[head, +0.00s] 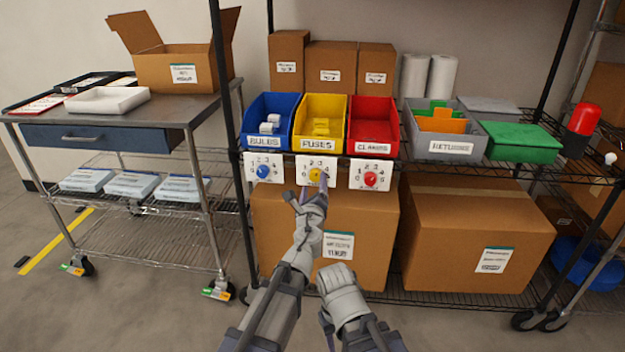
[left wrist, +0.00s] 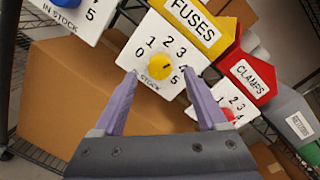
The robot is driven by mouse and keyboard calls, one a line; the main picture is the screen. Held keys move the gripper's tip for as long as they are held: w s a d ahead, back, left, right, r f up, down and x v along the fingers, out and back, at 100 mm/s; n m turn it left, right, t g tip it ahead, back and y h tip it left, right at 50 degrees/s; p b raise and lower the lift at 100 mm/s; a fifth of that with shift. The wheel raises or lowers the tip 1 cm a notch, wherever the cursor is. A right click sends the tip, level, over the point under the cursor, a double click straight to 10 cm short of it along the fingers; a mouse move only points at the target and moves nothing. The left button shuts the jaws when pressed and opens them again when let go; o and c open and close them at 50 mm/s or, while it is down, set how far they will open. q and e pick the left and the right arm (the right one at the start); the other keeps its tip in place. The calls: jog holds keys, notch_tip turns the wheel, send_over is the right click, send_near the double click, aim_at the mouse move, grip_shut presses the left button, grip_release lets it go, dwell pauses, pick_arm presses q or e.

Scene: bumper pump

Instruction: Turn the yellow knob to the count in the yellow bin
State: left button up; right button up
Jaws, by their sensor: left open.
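The yellow knob (head: 316,174) is on a white dial card (left wrist: 172,39) below the yellow bin (head: 320,107), which is labelled FUSES. The card also shows in the left wrist view with its numbers around the yellow knob (left wrist: 158,66) and the word STOCK under it; I cannot tell surely which number the knob points to. Several yellow blocks (head: 321,128) lie in the yellow bin; their exact count is unclear. My left gripper (left wrist: 160,74) is open, its purple fingertips one on each side of the knob, apparently not gripping it. My right gripper's fingers are not visible.
A blue knob (head: 262,171) and a red knob (head: 370,178) sit on similar cards beside it, under the blue bin (head: 268,107) and red bin (head: 374,109). Cardboard boxes (head: 470,240) stand on the shelf below. A grey RETURNS bin (head: 445,147) is at right.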

aim_at(314, 177)
pick_arm(q)
jog(key=shift+w+d, duration=0.1)
jog(key=shift+w, duration=1.45)
jog(key=shift+c, duration=0.2)
grip_shut()
